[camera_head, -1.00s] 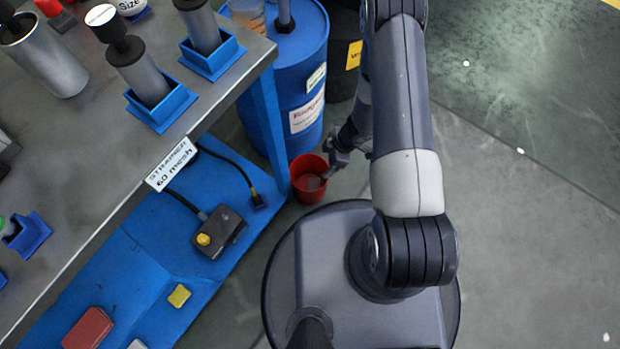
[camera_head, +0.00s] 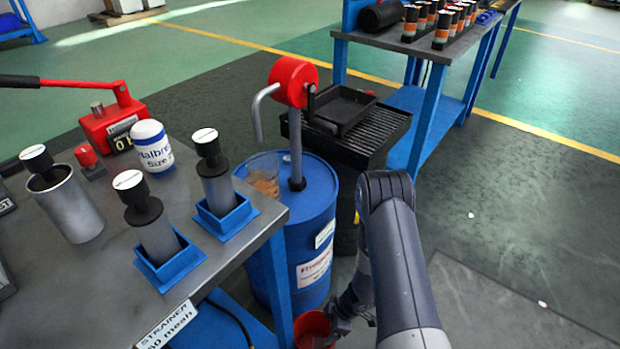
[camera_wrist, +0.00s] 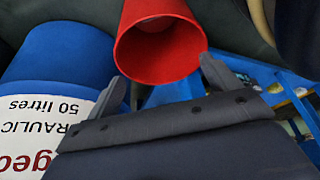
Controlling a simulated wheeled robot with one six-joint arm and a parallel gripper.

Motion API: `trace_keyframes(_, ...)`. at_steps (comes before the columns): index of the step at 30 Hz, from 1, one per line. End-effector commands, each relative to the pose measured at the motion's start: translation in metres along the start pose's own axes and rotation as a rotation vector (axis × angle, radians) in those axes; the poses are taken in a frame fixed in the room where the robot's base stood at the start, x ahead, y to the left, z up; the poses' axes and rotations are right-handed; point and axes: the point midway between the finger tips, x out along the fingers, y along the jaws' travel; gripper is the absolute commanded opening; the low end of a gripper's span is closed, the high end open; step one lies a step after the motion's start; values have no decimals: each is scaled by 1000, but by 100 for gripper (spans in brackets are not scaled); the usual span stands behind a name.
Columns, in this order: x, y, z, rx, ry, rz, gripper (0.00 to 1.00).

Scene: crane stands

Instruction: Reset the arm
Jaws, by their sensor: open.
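My gripper (camera_head: 338,322) is at the low end of my arm, beside the blue drum, in the head view. A red bucket (camera_head: 309,327) stands next to it, low by the drum and the bench leg. In the wrist view my gripper (camera_wrist: 163,80) has its two dark fingers spread apart with nothing held. The red bucket (camera_wrist: 138,60) shows just past the fingertips, its open mouth facing the camera. I cannot tell whether a finger touches it.
The blue drum (camera_head: 300,225) carries a red hand pump (camera_head: 293,82) and a clear jug (camera_head: 263,175). A workbench (camera_head: 95,265) with strainers in blue holders is at left. Another bench (camera_head: 425,100) stands at the back.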

Motion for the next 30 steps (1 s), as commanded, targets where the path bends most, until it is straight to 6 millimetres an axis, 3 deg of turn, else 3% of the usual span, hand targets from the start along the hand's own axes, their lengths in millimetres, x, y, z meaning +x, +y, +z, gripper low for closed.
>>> trace_keyframes(1,16,-1,2,-2,0,-2,84)
trace_keyframes(5,42,0,2,-2,0,-2,84)
trace_keyframes(15,0,0,-16,0,0,1,84)
trace_keyframes(30,-12,0,-21,0,0,0,84)
